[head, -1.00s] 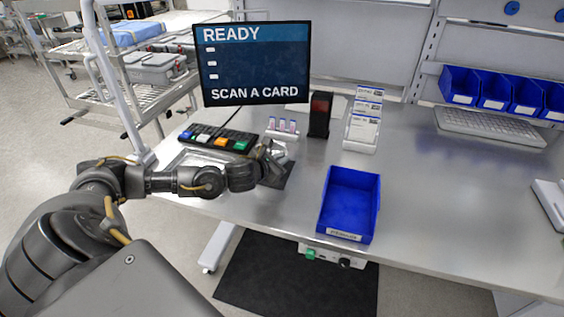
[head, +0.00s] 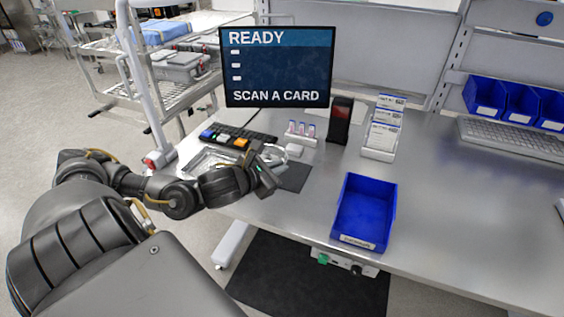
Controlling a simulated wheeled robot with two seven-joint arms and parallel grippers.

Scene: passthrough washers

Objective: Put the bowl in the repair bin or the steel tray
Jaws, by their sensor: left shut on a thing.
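My left gripper (head: 268,168) is above the table near a dark mat and is shut on the bowl (head: 272,155). Only a small silvery part of the bowl shows beside the fingers; the hand hides the rest. The steel tray (head: 197,161) lies at the table's left edge, partly hidden behind my left arm. The blue repair bin (head: 365,212) stands empty near the table's front edge, to the right of the gripper, with a label on its front. My right gripper is not in view.
A monitor (head: 278,67) reading "SCAN A CARD" stands behind a keypad with coloured keys (head: 232,138). A small vial rack (head: 300,131), a dark scanner (head: 342,120) and a card holder (head: 381,135) stand at the back. The table right of the blue bin is clear.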

